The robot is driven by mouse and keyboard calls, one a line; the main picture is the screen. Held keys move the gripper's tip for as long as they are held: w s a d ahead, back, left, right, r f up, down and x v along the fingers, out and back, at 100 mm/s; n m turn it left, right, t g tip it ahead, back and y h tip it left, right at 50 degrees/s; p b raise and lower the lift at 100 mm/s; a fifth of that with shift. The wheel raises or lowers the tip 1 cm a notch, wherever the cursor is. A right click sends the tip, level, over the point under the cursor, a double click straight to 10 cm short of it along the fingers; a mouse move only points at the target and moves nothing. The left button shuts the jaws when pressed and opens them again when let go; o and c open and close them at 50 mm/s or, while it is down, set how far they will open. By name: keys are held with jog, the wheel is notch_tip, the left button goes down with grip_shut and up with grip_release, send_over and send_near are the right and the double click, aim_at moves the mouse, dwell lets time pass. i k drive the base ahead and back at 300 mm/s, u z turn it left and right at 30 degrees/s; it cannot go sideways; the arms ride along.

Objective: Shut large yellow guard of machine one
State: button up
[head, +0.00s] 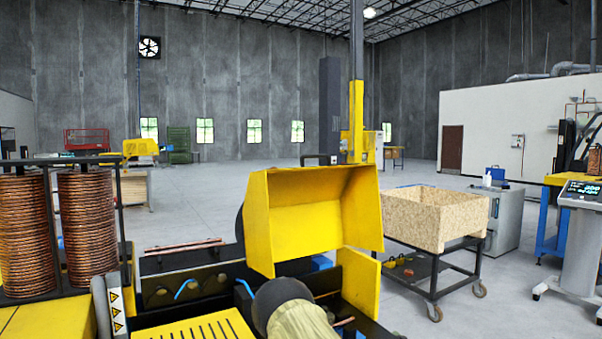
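The large yellow guard (307,215) stands raised and tilted back on the machine in front of me, its hollow inner side facing me. A dark handle (320,158) shows at its top edge. Below it is the machine's bed (205,325), with yellow slotted plate, dark parts and blue tubes. A rounded dark and khaki shape in the lower middle covers part of the bed under the guard; I cannot tell for sure what it is. I cannot make out my gripper's fingers in this view.
Copper tube coils (86,225) stand at the left. A yellow post (356,120) rises behind the guard. A wooden crate (470,235) on a wheeled cart (432,285) stands to the right. A control console (578,235) is at the far right. Open floor lies beyond.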

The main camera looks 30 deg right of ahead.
aim_at(292, 213)
jog(key=z, duration=1)
jog(key=i, duration=1.1)
jog(key=u, duration=0.1)
